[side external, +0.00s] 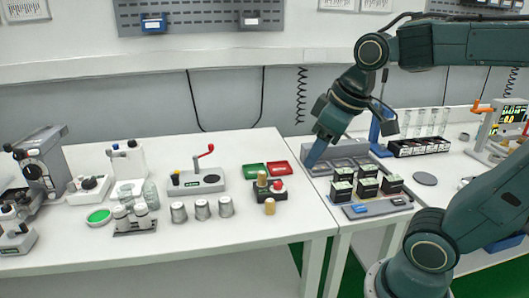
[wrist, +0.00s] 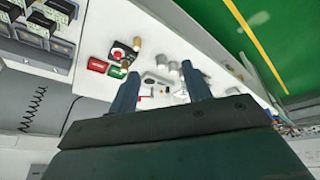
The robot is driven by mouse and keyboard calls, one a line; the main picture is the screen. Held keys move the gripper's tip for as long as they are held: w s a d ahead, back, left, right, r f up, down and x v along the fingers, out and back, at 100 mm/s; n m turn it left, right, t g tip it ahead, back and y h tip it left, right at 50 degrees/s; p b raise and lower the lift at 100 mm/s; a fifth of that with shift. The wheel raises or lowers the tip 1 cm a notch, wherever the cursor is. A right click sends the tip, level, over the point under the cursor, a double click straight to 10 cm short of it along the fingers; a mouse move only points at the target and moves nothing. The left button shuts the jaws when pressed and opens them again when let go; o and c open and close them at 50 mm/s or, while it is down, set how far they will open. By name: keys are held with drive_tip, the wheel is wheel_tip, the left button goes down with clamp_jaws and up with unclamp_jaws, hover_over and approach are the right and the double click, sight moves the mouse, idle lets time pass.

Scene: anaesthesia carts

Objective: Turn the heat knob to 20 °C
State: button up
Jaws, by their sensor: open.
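No heat knob or °C scale can be made out for certain in either view. A unit with a lit display (side external: 511,114) and an orange lever stands at the far right in the side view; its markings are too small to read. My gripper (side external: 314,157) hangs over the left part of the right bench, pointing down and left, near a grey unit with recesses (side external: 345,160). In the wrist view my gripper (wrist: 160,86) has its two blue fingers apart with nothing between them.
Black boxes (side external: 367,187) stand on the grey unit's front. Green (side external: 254,170) and red (side external: 282,168) trays, a red-handled device (side external: 196,182) and metal cups (side external: 202,209) stand on the left bench. A tube rack (side external: 420,146) stands behind.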

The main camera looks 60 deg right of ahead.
drive_tip(key=w+d+n+g, duration=0.1)
drive_tip(key=w+d, duration=0.3)
drive_tip(key=w, duration=0.3)
drive_tip(key=n+g, duration=0.3)
drive_tip(key=g, duration=0.1)
hover_over(277, 182)
wheel_tip(277, 182, down, 11)
drive_tip(key=shift+s+r, duration=0.1)
wheel_tip(277, 182, down, 14)
drive_tip(key=shift+r, duration=0.1)
drive_tip(key=c, duration=1)
